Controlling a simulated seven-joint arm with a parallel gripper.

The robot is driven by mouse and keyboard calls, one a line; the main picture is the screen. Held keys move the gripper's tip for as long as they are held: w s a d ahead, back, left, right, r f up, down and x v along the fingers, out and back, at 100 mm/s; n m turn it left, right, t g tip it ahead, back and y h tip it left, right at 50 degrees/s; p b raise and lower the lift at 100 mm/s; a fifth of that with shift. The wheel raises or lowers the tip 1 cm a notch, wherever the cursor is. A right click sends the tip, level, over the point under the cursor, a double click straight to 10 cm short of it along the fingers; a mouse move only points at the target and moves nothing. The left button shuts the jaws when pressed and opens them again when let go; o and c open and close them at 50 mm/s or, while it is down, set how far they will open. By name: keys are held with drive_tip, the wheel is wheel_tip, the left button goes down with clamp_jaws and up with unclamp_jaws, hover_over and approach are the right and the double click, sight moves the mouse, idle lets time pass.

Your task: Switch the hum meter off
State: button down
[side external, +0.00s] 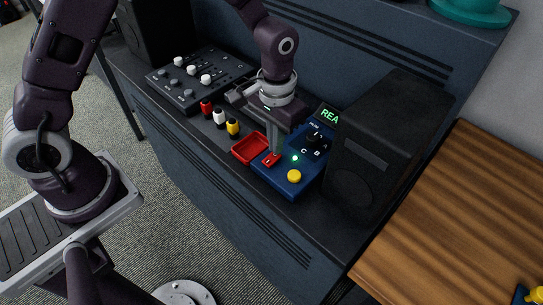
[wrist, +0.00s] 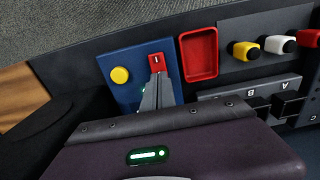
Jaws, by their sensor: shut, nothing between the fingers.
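The hum meter is a blue box (side external: 279,183), which also shows in the wrist view (wrist: 118,61). It has a yellow button (side external: 294,176), a lit green lamp (side external: 295,158), a black knob with letters around it (side external: 315,142) and a red switch (side external: 271,159). In the wrist view the red switch (wrist: 156,60) has a white mark on its visible end. A display (side external: 329,115) behind shows green letters "REA", the rest hidden. My gripper (side external: 274,152) is shut and empty, pointing down, its tips at the red switch. I cannot tell whether they touch it. In the wrist view my fingers (wrist: 156,78) cover the switch's near part.
A red tray (side external: 250,149) sits beside the meter. Red (side external: 206,107), white (side external: 219,119) and yellow (side external: 232,128) plugs stand beyond it, near a grey mixer (side external: 187,95). A black speaker (side external: 378,145) stands close on the right. A wooden tabletop (side external: 465,220) is farther right.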

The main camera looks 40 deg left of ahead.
drive_tip(key=shift+f, duration=0.75)
wheel_tip(320, 180, up, 6)
drive_tip(key=shift+f, duration=0.15)
drive_tip(key=shift+r, duration=0.7)
drive_tip(key=s+a+r+t, duration=0.1)
drive_tip(key=s+a+r, duration=0.15)
drive_tip(key=r, duration=0.35)
drive_tip(key=s+a+r+t, duration=0.1)
drive_tip(key=s+a+r, duration=0.1)
drive_tip(key=s+r, duration=0.3)
drive_tip(key=s+a+r+t, duration=0.1)
drive_tip(key=s+a+r, duration=0.1)
drive_tip(key=s, duration=0.4)
drive_tip(key=s+a+r+t, duration=0.2)
drive_tip(key=s+r, duration=0.1)
drive_tip(key=s, duration=0.4)
drive_tip(key=shift+r+t, duration=0.3)
drive_tip(key=shift+r, duration=0.1)
drive_tip(key=shift+s, duration=0.1)
